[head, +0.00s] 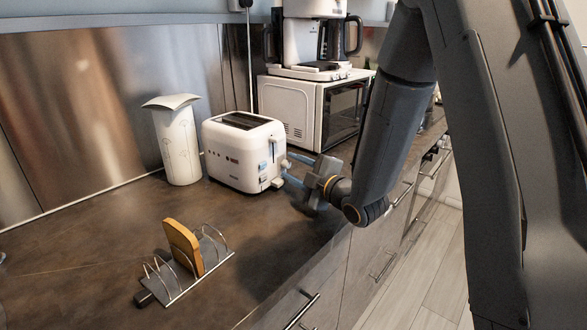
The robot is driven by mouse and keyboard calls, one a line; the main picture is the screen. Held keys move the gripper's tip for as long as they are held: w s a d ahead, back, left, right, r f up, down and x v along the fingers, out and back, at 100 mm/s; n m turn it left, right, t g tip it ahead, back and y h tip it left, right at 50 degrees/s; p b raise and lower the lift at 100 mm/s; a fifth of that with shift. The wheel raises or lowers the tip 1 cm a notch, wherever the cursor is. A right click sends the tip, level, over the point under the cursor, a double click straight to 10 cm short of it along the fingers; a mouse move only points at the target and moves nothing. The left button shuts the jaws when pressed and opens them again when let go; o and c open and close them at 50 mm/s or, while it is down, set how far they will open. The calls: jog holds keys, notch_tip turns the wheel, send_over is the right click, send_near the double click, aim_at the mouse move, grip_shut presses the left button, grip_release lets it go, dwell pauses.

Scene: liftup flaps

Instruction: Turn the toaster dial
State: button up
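The white toaster (238,154) stands on the dark counter with its slots up. Its narrow end faces right, toward my gripper. A small rounded knob (277,183) is low on that end; another small rounded part (284,164) shows just above it. I cannot tell for certain which is the dial. My gripper (286,168) is level with this end, its two blue fingers apart, one above the other in the picture. The fingertips are very close to the toaster's end. Whether they touch it or straddle a knob is too small to tell.
A toast rack (200,268) with one slice of bread (183,247) stands on the front counter. A microwave (305,108) with a coffee maker (312,45) on top is behind. The counter's front edge runs below my arm.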

jog(key=b+v, duration=0.1)
jog(key=v, duration=0.6)
jog(key=shift+s+d+r, duration=0.1)
jog(key=shift+s+d, duration=0.1)
jog(key=shift+s, duration=0.15)
jog(key=r+m+g+p, duration=0.1)
jog(key=p, duration=0.1)
jog(key=w+r+m+y+p, duration=0.1)
jog(key=p, duration=0.1)
jog(key=shift+w+a+g+p, duration=0.2)
jog(key=shift+a+g+p, duration=0.05)
jog(key=shift+g+p, duration=0.15)
jog(key=shift+w+a+f+m+g+y+p, duration=0.25)
jog(key=shift+w+a+m+g+p, duration=0.4)
jog(key=shift+w+m+p, duration=0.9)
jog(key=shift+w+a+f+m+g+y+p, duration=0.1)
jog(key=shift+w+a+f+m+g+p, duration=0.6)
jog(key=shift+p, duration=1.7)
jog(key=shift+w+a+m+g+y+p, duration=0.2)
jog(key=shift+w+m+g+p, duration=0.7)
jog(key=shift+m+p, duration=0.75)
jog(key=shift+n, duration=0.3)
